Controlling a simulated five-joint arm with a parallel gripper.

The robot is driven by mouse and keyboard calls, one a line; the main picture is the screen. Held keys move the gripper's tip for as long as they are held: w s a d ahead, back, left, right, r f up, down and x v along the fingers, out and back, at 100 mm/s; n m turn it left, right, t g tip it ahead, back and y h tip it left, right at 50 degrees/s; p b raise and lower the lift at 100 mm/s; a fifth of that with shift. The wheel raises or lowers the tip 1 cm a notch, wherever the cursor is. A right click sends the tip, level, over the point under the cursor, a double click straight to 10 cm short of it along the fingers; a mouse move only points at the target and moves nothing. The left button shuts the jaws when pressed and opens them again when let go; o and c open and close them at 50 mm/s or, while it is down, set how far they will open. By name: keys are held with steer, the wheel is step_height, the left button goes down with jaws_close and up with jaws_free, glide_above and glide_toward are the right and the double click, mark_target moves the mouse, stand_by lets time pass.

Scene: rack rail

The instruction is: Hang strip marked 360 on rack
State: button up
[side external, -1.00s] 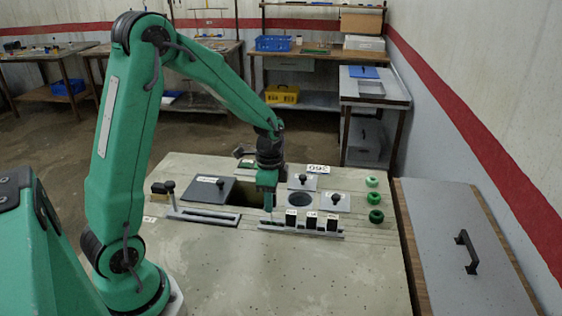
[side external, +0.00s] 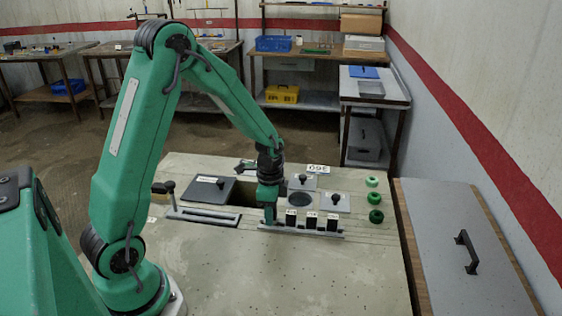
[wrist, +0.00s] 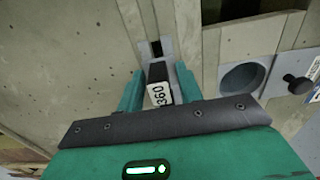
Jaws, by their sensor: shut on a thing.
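My gripper (side external: 270,213) is low over the left end of the grey rack rail (side external: 300,232). I cannot tell whether the strip touches the rail or is seated. In the side view the held strip is hidden by the gripper. Several black strips with white labels (side external: 311,219) stand along the rail to the right of my gripper.
A dark square opening (side external: 246,193) with a dark plate (side external: 208,189) lies behind left. A slotted grey bar (side external: 203,216) is at the left. A round hole (side external: 299,199), knobbed plates and green rings (side external: 375,199) lie behind right. The table front is clear.

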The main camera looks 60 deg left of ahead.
steer(key=shift+f, duration=0.8)
stand_by(1.0)
steer(key=o, duration=0.9)
steer(key=shift+r, duration=0.1)
steer(key=shift+r, duration=3.45)
steer(key=shift+r, duration=0.1)
